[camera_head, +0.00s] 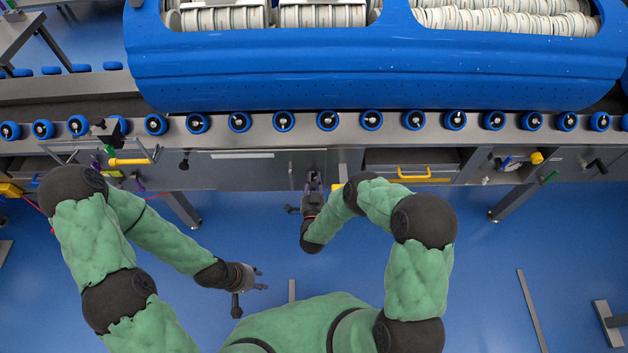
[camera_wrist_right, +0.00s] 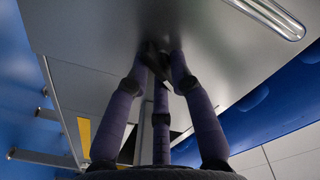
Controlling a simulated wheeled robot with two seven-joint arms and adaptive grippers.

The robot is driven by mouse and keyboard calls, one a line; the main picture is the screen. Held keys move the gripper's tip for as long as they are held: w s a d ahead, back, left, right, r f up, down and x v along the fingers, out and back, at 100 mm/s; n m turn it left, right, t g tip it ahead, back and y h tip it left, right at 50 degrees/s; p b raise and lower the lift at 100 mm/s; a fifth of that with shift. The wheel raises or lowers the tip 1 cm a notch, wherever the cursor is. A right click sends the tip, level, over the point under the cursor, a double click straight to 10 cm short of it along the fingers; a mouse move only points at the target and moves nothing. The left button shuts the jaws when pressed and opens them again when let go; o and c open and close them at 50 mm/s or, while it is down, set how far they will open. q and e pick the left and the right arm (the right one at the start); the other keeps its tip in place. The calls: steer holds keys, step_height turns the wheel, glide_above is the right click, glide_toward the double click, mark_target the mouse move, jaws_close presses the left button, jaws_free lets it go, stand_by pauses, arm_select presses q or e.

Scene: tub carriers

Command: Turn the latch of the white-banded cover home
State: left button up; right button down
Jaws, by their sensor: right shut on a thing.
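The grey cover (camera_head: 288,168) with a white band (camera_head: 242,155) sits in the front of the conveyor frame. My right gripper (camera_head: 314,180) is at the right part of this cover. In the right wrist view its purple-grey fingers (camera_wrist_right: 155,62) are closed around a small dark latch (camera_wrist_right: 153,52) that stands out from the grey face. The fingers hide most of the latch, so I cannot tell its exact angle. My left gripper (camera_head: 262,279) is over the blue floor, fingers apart and empty, away from the cover.
A row of blue rollers (camera_head: 327,121) runs above the cover, with a big blue tub (camera_head: 370,75) of pale discs behind. To the right is a drawer with a yellow handle (camera_head: 428,175). To the left are a yellow handle (camera_head: 130,161) and a black knob (camera_head: 184,163). Floor below is open.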

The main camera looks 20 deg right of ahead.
steer(key=shift+w+d+r, duration=0.1)
steer(key=c, duration=1.2)
jaws_free()
steer(key=shift+s+a, duration=0.25)
steer(key=shift+s, duration=0.25)
steer(key=v, duration=1.1)
steer(key=shift+h, duration=0.3)
